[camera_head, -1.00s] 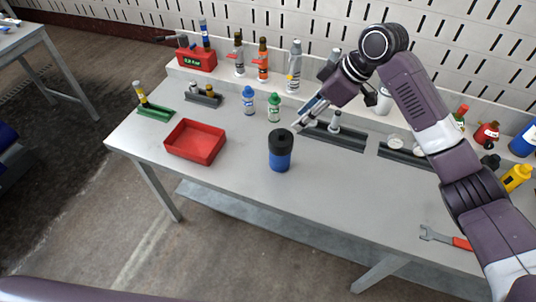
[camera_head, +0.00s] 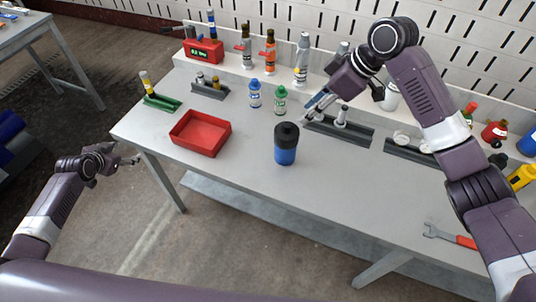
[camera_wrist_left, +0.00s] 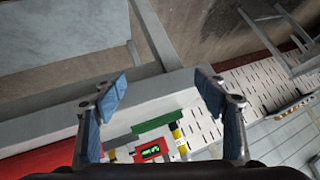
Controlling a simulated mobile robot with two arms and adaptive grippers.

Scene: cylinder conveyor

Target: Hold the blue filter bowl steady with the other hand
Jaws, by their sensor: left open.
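The blue filter bowl (camera_head: 286,155) stands upright on the workbench near its front middle, with a black top (camera_head: 286,134) on it. My left gripper (camera_head: 134,160) is off the bench's left end, well to the left of the bowl and apart from it. In the left wrist view, my left gripper (camera_wrist_left: 163,93) is open with nothing between its fingers. My right gripper (camera_head: 311,111) is above the bench, just behind and right of the black top. I cannot tell whether its fingers are shut.
A red tray (camera_head: 201,135) lies between my left gripper and the bowl. A green holder (camera_head: 162,104), two small bottles and dark racks (camera_head: 340,129) stand farther back. A wrench (camera_head: 447,235) lies at the front right. The bench in front of the bowl is clear.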

